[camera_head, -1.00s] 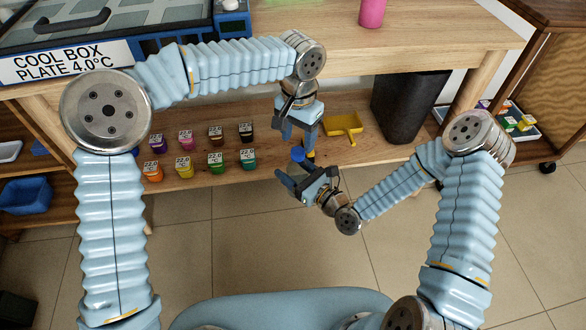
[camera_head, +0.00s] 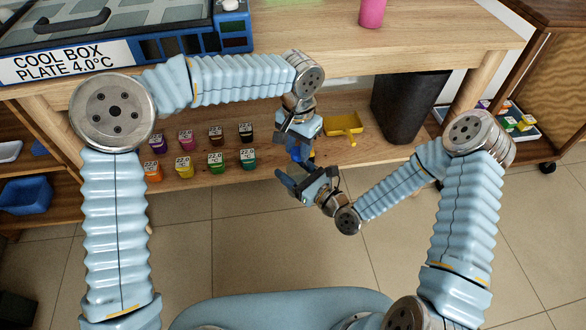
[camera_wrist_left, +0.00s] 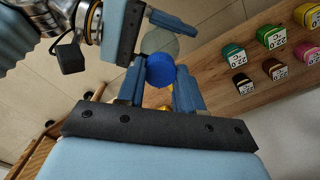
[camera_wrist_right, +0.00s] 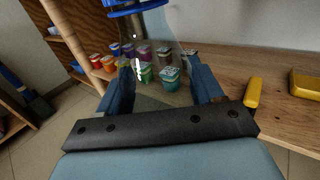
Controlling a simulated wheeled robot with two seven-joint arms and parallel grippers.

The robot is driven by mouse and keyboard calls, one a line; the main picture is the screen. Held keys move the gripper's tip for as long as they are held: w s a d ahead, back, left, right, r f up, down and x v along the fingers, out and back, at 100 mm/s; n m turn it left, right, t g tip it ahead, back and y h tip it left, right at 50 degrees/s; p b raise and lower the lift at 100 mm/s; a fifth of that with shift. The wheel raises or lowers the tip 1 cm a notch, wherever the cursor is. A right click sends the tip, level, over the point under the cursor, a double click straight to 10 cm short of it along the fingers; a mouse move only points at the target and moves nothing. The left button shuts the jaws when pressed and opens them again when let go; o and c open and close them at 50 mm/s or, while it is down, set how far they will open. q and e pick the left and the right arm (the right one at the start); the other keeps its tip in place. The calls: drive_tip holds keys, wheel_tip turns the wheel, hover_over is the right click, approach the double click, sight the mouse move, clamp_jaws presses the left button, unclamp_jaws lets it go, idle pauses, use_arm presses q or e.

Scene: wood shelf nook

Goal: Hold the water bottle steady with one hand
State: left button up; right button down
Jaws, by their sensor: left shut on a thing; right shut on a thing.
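The water bottle is clear, with a blue cap (camera_wrist_left: 160,70) and a see-through body (camera_wrist_left: 160,42) in the left wrist view. My left gripper (camera_head: 298,152) points down at the cap, its fingers closed on either side of it. My right gripper (camera_head: 300,187) comes in from the right, just below the left one, and is shut on the bottle's body. In the right wrist view the clear body (camera_wrist_right: 152,38) shows faintly between the fingers. In the head view the grippers hide most of the bottle.
Several small coloured labelled containers (camera_head: 216,160) stand on the lower wooden shelf (camera_head: 270,178). A yellow scoop (camera_head: 343,123) lies on it to the right. A black bin (camera_head: 408,105) stands beyond. The cool box (camera_head: 120,50) and a pink cup (camera_head: 371,13) are on the tabletop. Open floor lies in front.

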use_arm(q)
drive_tip(key=o, duration=1.2)
wheel_tip(320, 180, up, 12)
drive_tip(key=s+d+f+g+h, duration=0.1)
drive_tip(key=s+f+g+h, duration=0.35)
drive_tip(key=s+f, duration=0.65)
wheel_tip(320, 180, down, 10)
drive_tip(key=s+a+n+h, duration=0.1)
drive_tip(key=n, duration=0.1)
drive_tip(key=s+a+f+n+t, duration=0.1)
drive_tip(key=s+a+f+n, duration=0.1)
drive_tip(key=a+f, duration=0.3)
drive_tip(key=s+a+f+n+t+y, duration=0.1)
drive_tip(key=s+a+f+n+t, duration=0.1)
drive_tip(key=a+f, duration=0.4)
drive_tip(key=s+a+f+n+t, duration=0.2)
drive_tip(key=s+a+f+n, duration=0.1)
drive_tip(key=a+f, duration=0.2)
drive_tip(key=shift+s+a+f+n, duration=0.1)
drive_tip(key=shift+f+n, duration=0.1)
drive_tip(key=shift+f, duration=0.45)
drive_tip(key=shift+s+a+f+n, duration=0.1)
drive_tip(key=shift+f+n, duration=0.1)
drive_tip(key=shift+f, duration=0.45)
